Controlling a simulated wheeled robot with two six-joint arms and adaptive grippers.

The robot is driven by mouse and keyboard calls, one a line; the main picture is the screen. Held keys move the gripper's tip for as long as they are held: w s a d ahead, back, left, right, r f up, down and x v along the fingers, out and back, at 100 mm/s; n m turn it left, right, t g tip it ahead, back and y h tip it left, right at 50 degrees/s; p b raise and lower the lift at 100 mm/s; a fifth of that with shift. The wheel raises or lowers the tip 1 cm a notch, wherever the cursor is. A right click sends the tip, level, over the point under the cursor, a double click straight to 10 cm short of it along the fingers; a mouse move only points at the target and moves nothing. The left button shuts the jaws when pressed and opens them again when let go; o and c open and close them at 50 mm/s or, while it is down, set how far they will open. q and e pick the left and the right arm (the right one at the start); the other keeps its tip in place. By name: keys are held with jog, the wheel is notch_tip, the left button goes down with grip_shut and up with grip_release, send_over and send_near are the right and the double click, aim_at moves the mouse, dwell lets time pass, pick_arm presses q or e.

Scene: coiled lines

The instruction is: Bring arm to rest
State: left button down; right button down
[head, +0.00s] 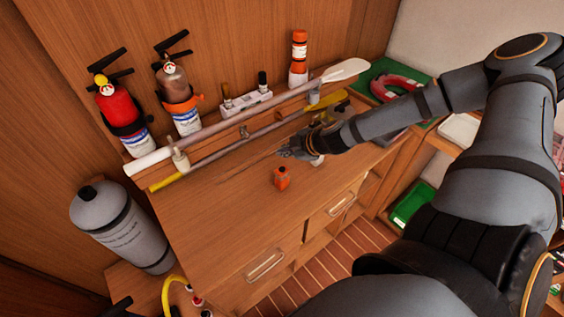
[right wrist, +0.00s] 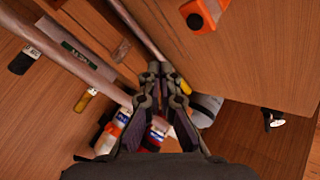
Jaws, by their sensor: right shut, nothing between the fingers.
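My right arm reaches in from the right in the head view. Its gripper (head: 288,152) is over the wooden cabinet top, a little behind a small orange bottle (head: 282,178). In the right wrist view the fingers (right wrist: 161,72) are together with nothing between them. The orange bottle also shows at the top of that view (right wrist: 203,12), apart from the fingers. My left gripper is in neither view.
A white-bladed oar (head: 225,120) and a yellow-ended pole lie along the cabinet's back. Two extinguishers, one red (head: 117,108), stand behind. A grey cylinder (head: 120,230) stands at left. Green trays (head: 412,203) are at right. The cabinet's front top is clear.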

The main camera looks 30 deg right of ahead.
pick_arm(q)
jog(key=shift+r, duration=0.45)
pick_arm(e)
jog(key=shift+r, duration=0.45)
